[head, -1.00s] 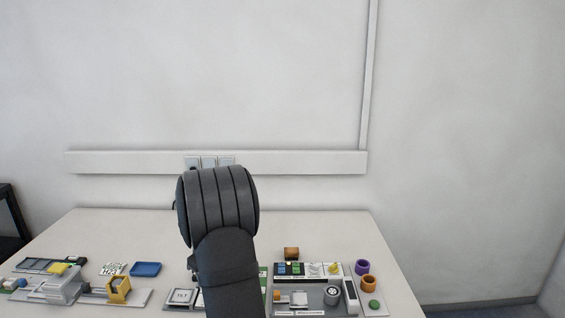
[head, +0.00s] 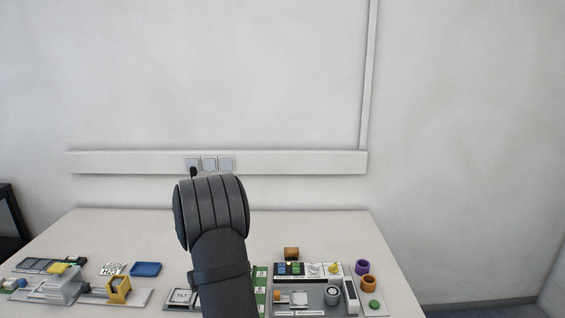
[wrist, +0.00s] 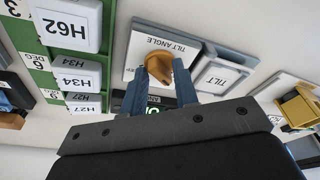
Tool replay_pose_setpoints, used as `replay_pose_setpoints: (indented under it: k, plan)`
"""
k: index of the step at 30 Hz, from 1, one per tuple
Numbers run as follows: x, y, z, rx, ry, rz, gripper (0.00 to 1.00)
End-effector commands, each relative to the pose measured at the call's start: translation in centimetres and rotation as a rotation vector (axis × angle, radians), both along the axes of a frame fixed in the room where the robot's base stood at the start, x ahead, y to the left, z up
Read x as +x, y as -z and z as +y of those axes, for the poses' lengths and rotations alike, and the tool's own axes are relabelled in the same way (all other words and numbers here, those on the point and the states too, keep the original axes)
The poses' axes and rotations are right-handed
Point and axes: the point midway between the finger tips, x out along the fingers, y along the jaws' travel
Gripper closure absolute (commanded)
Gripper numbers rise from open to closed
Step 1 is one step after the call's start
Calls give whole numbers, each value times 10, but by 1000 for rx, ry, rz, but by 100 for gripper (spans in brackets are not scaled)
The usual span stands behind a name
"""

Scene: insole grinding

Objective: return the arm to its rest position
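My arm (head: 222,270) rises from the bottom middle of the head view, with a thick dark joint at its top. It hides my gripper there. In the wrist view my gripper (wrist: 160,72) shows two blue-grey fingers set apart, with no object clearly held between them. An orange knob on the TILT ANGLE plate (wrist: 140,48) appears between and beyond the fingertips. I cannot tell how far the fingertips are from it.
A green rack (wrist: 40,62) with labelled boxes and a TILT block (wrist: 218,78) flank the gripper. In the head view, a blue tray (head: 146,269) and yellow holder (head: 119,290) lie left; a purple cup (head: 362,267) stands right. The back of the table (head: 120,225) is clear.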

Motion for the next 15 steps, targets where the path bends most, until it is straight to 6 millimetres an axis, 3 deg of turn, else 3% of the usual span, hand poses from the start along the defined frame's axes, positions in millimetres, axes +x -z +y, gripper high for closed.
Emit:
replay_pose_setpoints:
  k: [1, 5, 15]
  plan:
    - [1, -13, 0, 2, -4, -5, 73]
    - [0, -32, 0, 1, -5, -3, 73]
    - [5, -44, 3, 0, -5, 0, 73]
